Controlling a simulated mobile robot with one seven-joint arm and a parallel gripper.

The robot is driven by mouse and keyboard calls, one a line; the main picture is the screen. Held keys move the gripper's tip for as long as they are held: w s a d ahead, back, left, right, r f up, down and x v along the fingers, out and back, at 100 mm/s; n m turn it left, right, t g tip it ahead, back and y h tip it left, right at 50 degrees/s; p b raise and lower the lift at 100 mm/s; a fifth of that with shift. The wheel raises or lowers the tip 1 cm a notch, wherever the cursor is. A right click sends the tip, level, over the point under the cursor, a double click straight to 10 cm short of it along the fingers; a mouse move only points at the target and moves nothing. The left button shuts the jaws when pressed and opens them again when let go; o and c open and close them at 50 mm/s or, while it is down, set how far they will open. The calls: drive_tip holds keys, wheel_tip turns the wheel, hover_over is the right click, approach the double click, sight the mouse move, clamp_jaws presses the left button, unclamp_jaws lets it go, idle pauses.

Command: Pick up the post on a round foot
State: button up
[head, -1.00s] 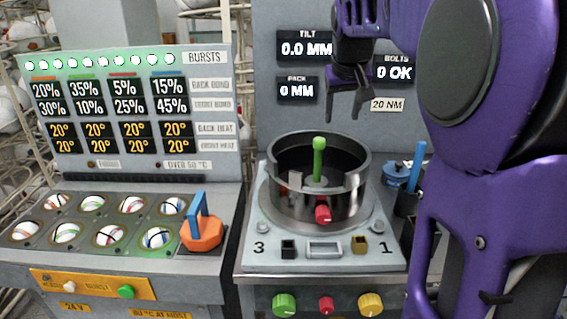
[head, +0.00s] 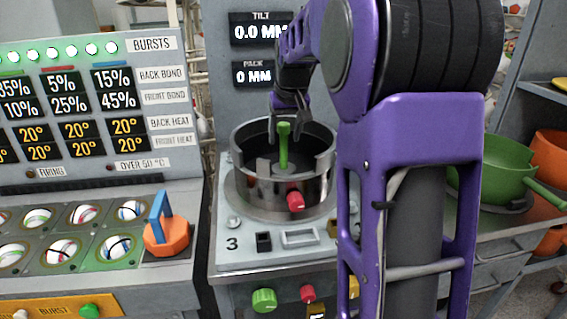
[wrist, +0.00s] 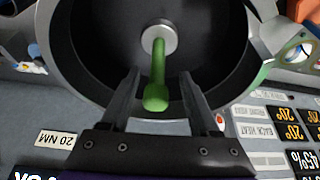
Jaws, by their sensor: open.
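The post is a green upright rod with a rounded top (head: 284,150). It stands on a round grey foot, which shows in the wrist view (wrist: 159,38), inside a round metal bowl (head: 262,200) on the press. My gripper (head: 290,120) is open and points down over the bowl. In the wrist view its two fingers (wrist: 160,76) lie on either side of the green post (wrist: 157,78), with gaps on both sides. Whether the fingertips are level with the post's top is hard to tell.
The bowl's metal wall surrounds the post, with a red knob (head: 295,202) on its front. An orange block with a blue handle (head: 165,232) stands to the left. A green pan (head: 495,170) sits on the right bench.

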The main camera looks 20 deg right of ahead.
sight(284, 167)
drive_tip(key=b+x, duration=0.1)
drive_tip(key=x, duration=0.5)
drive_tip(key=shift+w+d+f, duration=0.1)
drive_tip(key=shift+d+f, duration=0.05)
drive_tip(key=shift+f, duration=0.2)
clamp_jaws()
drive_tip(key=shift+r, duration=0.1)
